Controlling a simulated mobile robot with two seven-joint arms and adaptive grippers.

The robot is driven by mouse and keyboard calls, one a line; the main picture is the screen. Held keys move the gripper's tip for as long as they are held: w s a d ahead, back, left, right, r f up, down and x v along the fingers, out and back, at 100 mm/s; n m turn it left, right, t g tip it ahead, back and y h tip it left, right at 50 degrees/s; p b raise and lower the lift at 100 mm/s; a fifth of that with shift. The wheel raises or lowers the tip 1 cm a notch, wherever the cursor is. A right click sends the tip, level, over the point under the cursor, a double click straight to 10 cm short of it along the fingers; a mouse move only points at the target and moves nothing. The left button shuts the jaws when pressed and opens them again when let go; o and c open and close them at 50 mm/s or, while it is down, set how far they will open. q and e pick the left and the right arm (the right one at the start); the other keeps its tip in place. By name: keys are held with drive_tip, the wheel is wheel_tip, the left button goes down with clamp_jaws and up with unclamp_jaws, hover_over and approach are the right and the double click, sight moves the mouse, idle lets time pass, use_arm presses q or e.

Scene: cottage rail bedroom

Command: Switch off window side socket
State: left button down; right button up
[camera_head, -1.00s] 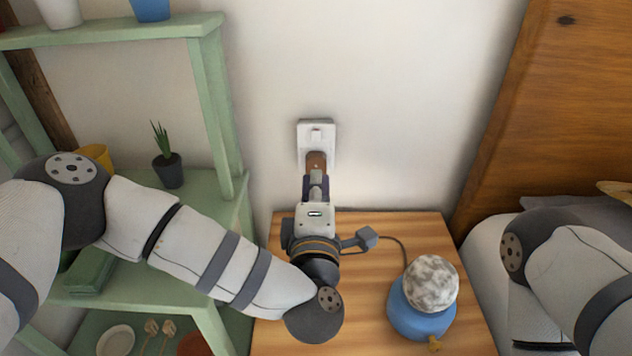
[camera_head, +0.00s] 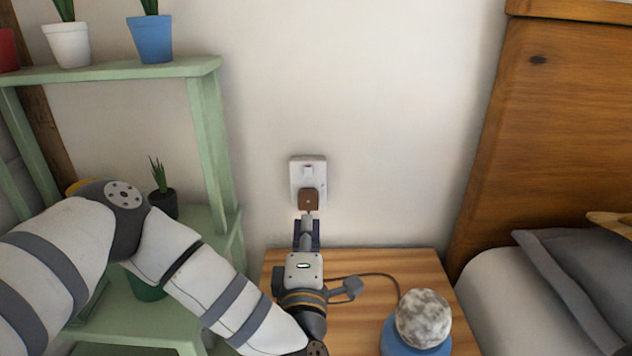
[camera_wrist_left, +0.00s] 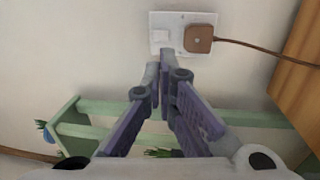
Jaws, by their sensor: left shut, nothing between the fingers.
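The white wall socket (camera_head: 297,180) is on the plain wall above the bedside table. Its small rocker switch (camera_head: 308,171) is on the upper part of the plate; I cannot tell which way it is set. A brown plug (camera_head: 309,200) sits in the lower part. My left gripper (camera_head: 308,219) is shut and empty, with its tips just below the plug in the head view. In the left wrist view, the fingertips (camera_wrist_left: 159,66) appear beside the lower edge of the socket plate (camera_wrist_left: 158,43), with the plug (camera_wrist_left: 199,39) to their right. My right gripper is not visible.
The wooden bedside table (camera_head: 375,263) below holds a moon-like lamp (camera_head: 423,318) on a blue base. A green shelf (camera_head: 209,150) with potted plants stands left, partly behind my left arm. The wooden headboard (camera_head: 560,130) is right. The wall around the socket is clear.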

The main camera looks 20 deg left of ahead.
sight(310, 172)
use_arm(q)
drive_tip(key=x, duration=1.3)
drive_tip(key=shift+w+b, duration=0.35)
drive_tip(key=shift+b, duration=0.05)
drive_tip(key=shift+w+r, duration=0.1)
